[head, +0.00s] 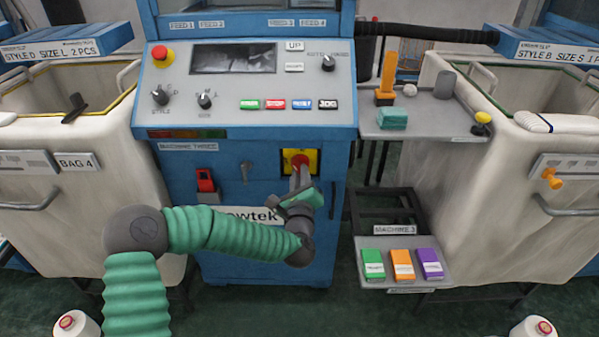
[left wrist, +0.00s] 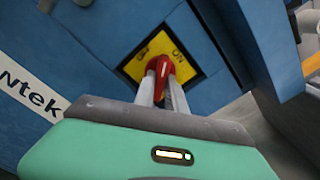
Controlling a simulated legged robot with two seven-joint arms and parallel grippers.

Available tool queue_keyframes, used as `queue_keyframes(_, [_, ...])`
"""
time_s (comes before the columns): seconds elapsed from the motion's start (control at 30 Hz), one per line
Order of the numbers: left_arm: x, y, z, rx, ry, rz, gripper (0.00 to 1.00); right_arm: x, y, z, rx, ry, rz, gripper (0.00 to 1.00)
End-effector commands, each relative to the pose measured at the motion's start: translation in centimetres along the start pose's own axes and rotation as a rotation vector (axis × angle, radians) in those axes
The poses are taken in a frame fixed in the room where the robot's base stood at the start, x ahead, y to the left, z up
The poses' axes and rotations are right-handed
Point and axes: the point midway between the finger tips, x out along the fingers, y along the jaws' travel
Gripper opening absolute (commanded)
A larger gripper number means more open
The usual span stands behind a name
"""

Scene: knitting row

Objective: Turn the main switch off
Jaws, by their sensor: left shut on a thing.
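The main switch is a red rotary handle (left wrist: 161,68) on a yellow plate (left wrist: 141,66) marked ON and another word I cannot read fully, on the blue machine front. In the head view the red handle (head: 298,161) and yellow plate (head: 312,156) sit at the right of the lower front panel. My left gripper (head: 300,172) reaches up to it; its two fingers (left wrist: 163,84) are shut on the red handle in the left wrist view. The handle's exact angle is partly hidden by the fingers. My right gripper is not in view.
The control panel (head: 225,110) juts out above, with a red emergency button (head: 162,56). A shelf with colored boxes (head: 402,265) stands at the lower right.

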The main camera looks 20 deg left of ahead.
Motion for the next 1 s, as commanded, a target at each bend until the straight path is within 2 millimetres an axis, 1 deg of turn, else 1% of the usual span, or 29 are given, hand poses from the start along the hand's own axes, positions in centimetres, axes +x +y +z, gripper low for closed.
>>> queue_keyframes(0.03, [0.0,0.4,-0.3,-0.035,0.002,0.004,0.0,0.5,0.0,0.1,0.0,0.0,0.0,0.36])
queue_keyframes(0.2, [0.0,0.3,-0.2,-0.133,0.002,0.004,0.0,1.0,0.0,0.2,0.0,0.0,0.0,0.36])
queue_keyframes(0.53, [0.0,0.3,-0.2,-0.154,0.003,0.005,0.0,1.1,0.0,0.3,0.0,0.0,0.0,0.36])
queue_keyframes(0.7, [0.0,0.5,-0.3,-0.253,0.002,0.006,0.0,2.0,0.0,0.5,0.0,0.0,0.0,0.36])
queue_keyframes(1.0, [0.0,0.5,-0.4,-0.362,0.003,0.007,0.0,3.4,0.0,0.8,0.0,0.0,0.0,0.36])
